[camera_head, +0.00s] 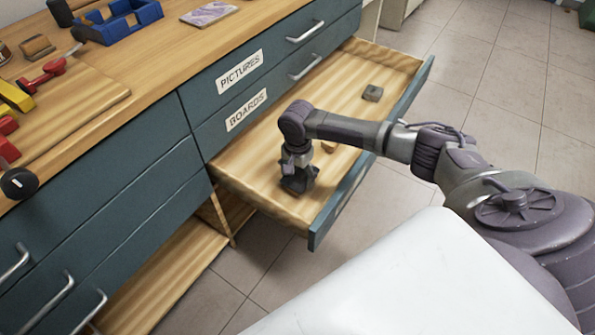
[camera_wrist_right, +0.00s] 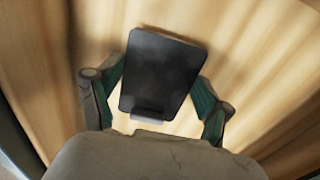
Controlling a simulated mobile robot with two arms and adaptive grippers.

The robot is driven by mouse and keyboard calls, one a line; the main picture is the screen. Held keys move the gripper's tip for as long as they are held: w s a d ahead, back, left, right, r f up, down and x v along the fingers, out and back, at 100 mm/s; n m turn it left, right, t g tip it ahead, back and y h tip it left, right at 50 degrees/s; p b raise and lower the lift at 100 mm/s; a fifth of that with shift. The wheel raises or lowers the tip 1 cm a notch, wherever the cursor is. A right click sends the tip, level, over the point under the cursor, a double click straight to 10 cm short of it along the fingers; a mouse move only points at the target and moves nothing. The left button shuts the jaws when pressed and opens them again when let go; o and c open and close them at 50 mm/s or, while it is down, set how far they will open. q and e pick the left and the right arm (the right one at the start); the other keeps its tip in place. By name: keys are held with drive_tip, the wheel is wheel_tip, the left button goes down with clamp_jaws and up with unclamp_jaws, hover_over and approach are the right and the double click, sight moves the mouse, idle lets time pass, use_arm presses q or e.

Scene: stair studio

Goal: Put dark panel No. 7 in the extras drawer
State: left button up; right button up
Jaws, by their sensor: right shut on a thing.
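A dark panel (camera_wrist_right: 160,75) shows in the right wrist view, a rounded black rectangle between the fingers of my right gripper (camera_wrist_right: 158,100). The gripper is shut on it, with the wooden drawer floor behind it. No number can be read on it. In the head view my right gripper (camera_head: 298,180) points down inside the open bottom drawer (camera_head: 265,183), near its left end. There the panel cannot be told apart from the dark fingers, and I cannot tell whether it touches the floor. My left gripper is not in view.
A small dark block (camera_head: 372,93) lies at the drawer's far end, and a wooden piece (camera_head: 328,146) lies behind my wrist. Closed drawers labelled PICTURES (camera_head: 239,71) and BOARDS (camera_head: 246,109) are above. The worktop (camera_head: 150,75) holds a blue tray (camera_head: 120,22) and tools.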

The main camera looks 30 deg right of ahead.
drive_tip(key=o, duration=1.1)
